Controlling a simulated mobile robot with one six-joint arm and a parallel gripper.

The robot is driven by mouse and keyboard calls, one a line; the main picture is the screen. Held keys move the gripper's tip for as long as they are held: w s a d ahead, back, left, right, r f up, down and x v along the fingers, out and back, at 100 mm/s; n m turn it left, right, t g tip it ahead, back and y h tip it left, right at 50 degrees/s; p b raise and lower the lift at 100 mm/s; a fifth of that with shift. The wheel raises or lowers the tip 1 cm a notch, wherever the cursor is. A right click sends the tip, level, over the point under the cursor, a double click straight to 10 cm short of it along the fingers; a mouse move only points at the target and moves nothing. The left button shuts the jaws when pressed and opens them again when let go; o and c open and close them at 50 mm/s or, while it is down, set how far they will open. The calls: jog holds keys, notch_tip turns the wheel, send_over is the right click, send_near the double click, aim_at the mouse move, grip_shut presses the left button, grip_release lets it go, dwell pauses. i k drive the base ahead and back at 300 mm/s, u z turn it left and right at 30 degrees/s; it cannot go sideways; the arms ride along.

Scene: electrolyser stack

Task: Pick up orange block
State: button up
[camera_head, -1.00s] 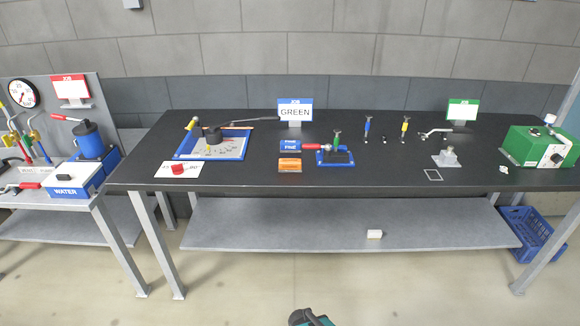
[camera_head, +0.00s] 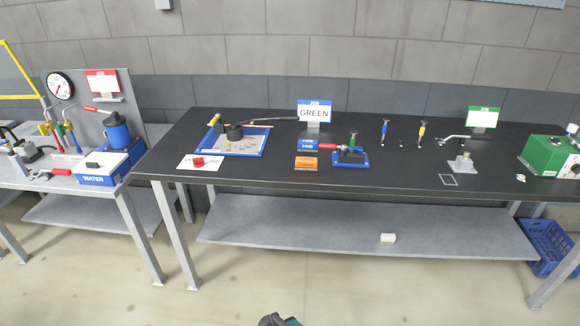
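The orange block (camera_head: 306,163) lies on the black table top near its front edge, left of the middle. It sits just in front of a blue block marked FINE (camera_head: 308,145) and to the left of a blue-based fixture with a red handle (camera_head: 350,158). Only a small dark and teal piece, which seems to be part of my arm, shows at the bottom edge, well below and in front of the table. My gripper's fingers are not in view.
The black table (camera_head: 400,182) has a grey lower shelf (camera_head: 330,228) with a white block (camera_head: 388,238). A blue tray (camera_head: 262,143) and a white sheet with a red object (camera_head: 198,162) lie to the left. A blue crate (camera_head: 548,245) stands at right. The floor in front is clear.

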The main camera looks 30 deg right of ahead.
aim_at(306, 164)
jog(key=u, duration=0.45)
jog(key=k, duration=0.25)
jog(key=u, duration=3.05)
jog(key=k, duration=1.45)
jog(key=z, duration=0.1)
